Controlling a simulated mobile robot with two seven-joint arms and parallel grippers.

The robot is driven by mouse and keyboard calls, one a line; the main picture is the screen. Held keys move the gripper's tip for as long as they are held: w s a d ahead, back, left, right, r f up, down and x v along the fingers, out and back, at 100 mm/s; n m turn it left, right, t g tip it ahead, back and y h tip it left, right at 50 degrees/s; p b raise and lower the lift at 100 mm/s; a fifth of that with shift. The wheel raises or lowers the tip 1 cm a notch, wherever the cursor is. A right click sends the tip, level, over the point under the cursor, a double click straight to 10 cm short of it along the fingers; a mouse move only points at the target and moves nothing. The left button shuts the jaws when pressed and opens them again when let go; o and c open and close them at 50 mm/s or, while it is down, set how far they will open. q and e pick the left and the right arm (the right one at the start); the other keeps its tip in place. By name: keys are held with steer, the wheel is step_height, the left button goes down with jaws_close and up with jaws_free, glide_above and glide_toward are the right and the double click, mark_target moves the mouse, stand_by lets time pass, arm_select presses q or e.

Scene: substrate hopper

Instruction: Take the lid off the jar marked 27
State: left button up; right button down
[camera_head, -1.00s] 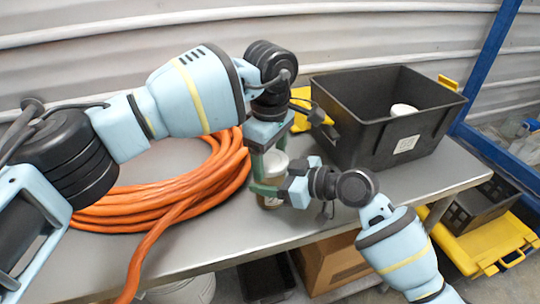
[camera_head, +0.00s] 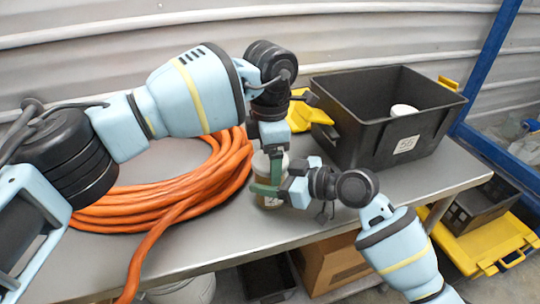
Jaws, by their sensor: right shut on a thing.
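A small jar (camera_head: 268,202) with a brownish body stands on the grey table near its front edge. Its pale upper part (camera_head: 260,163) shows beside my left gripper's fingers; the number on it cannot be read. My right gripper (camera_head: 264,188) comes in from the right, low down, and is shut on the jar. My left gripper (camera_head: 276,166) points down over the jar's top, its green fingers nearly in line with the view. They hide much of the lid, so whether they are closed on it cannot be told.
A black bin (camera_head: 350,145) with a white label and a white-topped thing (camera_head: 403,110) inside stands behind to the right. A yellow object (camera_head: 305,112) lies beside it. A coiled orange hose (camera_head: 165,200) fills the table's left. Bare table (camera_head: 440,170) lies right of the bin.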

arm_select(q)
steer(key=shift+o, duration=1)
steer(key=shift+r, duration=2.25)
steer(key=shift+c, duration=0.4)
steer(key=m, duration=0.1)
steer(key=r+m, duration=0.1)
steer(key=m, duration=0.1)
steer(key=shift+r, duration=0.3)
steer(key=r+m, duration=0.1)
steer(key=m, duration=0.1)
steer(key=r+m, duration=0.1)
steer(key=m, duration=0.1)
steer(key=shift+m, duration=0.4)
steer(key=shift+f, duration=4.1)
